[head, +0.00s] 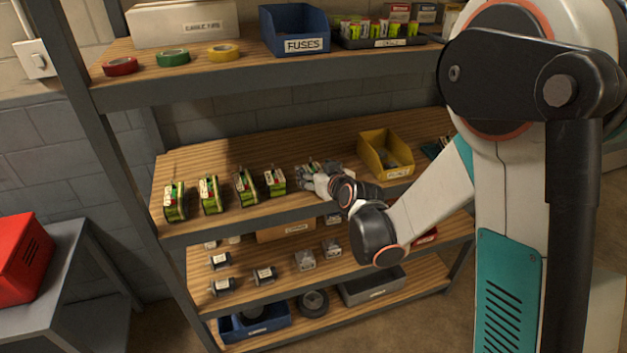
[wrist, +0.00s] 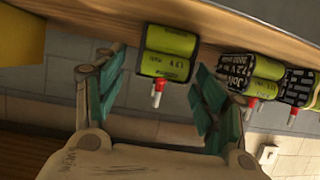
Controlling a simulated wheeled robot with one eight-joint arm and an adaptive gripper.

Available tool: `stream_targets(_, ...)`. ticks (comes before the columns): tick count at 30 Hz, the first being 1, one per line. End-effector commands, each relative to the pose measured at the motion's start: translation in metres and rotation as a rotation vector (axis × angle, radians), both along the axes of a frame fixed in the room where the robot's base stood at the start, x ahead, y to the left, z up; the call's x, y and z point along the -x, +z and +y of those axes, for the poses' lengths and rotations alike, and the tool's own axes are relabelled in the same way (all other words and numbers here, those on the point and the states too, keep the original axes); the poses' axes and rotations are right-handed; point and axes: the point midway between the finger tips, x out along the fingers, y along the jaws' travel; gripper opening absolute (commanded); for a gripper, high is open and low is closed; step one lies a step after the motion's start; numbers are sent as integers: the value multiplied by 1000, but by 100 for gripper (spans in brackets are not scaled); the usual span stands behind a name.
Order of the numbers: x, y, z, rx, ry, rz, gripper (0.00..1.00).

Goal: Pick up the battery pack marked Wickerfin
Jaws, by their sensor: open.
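Several green battery packs stand in a row on the middle shelf in the head view, among them the far left pack (head: 174,201), a second (head: 210,195), a third (head: 245,187) and a fourth (head: 275,181). Another shows partly behind my gripper (head: 308,177). In the wrist view, a green pack (wrist: 168,50) with a red-and-white lead stands between the open fingers of my gripper (wrist: 160,72), with gaps on both sides. Two more packs (wrist: 250,75) (wrist: 303,88) are to the right there, with dark patterned faces. I cannot read the name Wickerfin on any pack.
A yellow bin (head: 385,155) stands right of my gripper on the same shelf; its edge also shows in the wrist view (wrist: 20,45). The shelf above holds tape rolls, a blue fuses bin (head: 294,30) and a tray. The shelf below holds small motor-like parts.

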Motion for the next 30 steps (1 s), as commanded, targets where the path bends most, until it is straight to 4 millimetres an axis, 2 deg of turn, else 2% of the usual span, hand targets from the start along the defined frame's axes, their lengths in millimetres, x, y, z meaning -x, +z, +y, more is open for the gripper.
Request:
stream_targets(5, 0, 1, 0, 0, 0, 0, 63)
stream_targets(12, 0, 1, 0, 0, 0, 0, 8)
stream_targets(13, 0, 1, 0, 0, 0, 0, 4)
stream_targets(23, 1, 4, 0, 0, 0, -1, 4)
stream_targets(30, 1, 27, 0, 0, -1, -1, 4)
